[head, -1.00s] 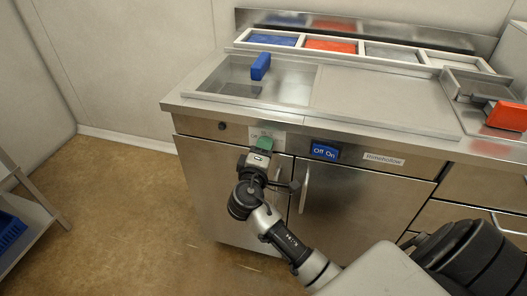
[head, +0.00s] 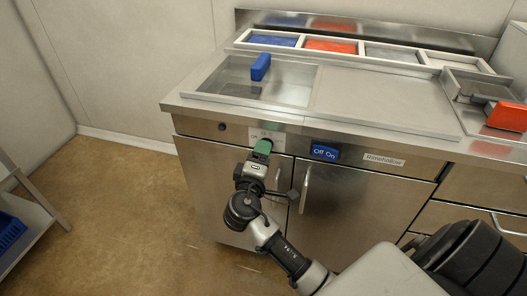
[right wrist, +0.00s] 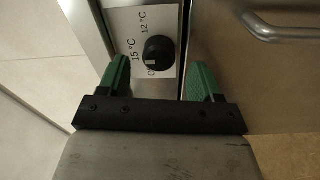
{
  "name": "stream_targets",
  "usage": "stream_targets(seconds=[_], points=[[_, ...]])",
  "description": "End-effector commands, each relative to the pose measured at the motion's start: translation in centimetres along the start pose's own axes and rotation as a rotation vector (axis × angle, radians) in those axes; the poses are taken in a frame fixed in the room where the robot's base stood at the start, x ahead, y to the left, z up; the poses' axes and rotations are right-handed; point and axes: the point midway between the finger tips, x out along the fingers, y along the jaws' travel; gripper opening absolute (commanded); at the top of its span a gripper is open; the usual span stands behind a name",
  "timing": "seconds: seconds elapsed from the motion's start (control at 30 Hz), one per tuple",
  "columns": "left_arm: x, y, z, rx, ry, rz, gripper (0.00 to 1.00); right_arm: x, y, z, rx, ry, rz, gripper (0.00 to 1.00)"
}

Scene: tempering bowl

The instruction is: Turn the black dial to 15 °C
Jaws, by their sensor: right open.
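The black dial (right wrist: 158,52) sits on a white plate (right wrist: 117,22) marked 12 °C and 15 °C, with a partly hidden mark starting with O. In the right wrist view the dial's white pointer is at that O mark. My right gripper (right wrist: 160,66) is open, its green fingers on either side of the dial and apart from it. In the head view the right gripper (head: 263,146) is at the cabinet front, below the white plate (head: 277,136); I cannot make out the dial there. My left gripper is not in view.
A blue Off/On switch (head: 325,152) and a label (head: 384,159) are to the right on the cabinet front. Door handles (head: 305,188) stick out below.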

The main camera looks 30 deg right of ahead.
Motion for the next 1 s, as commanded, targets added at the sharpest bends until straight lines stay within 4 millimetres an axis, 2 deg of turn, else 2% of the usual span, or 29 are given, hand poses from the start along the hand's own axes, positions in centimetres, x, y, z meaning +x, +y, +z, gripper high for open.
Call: stream_targets(seconds=[0.2,0.4,0.6,1.0], points=[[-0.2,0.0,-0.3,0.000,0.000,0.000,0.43,-4.7,-0.2,0.0,0.000,0.001,-0.004,0.65],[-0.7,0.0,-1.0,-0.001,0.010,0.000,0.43,-7.5,-0.1,0.0,-0.001,-0.001,-0.004,0.65],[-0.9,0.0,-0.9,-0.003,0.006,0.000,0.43,-8.4,0.0,0.0,-0.001,-0.001,-0.001,0.65],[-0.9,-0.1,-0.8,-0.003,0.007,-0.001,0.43,-8.3,0.0,0.0,-0.001,-0.001,-0.001,0.65]])
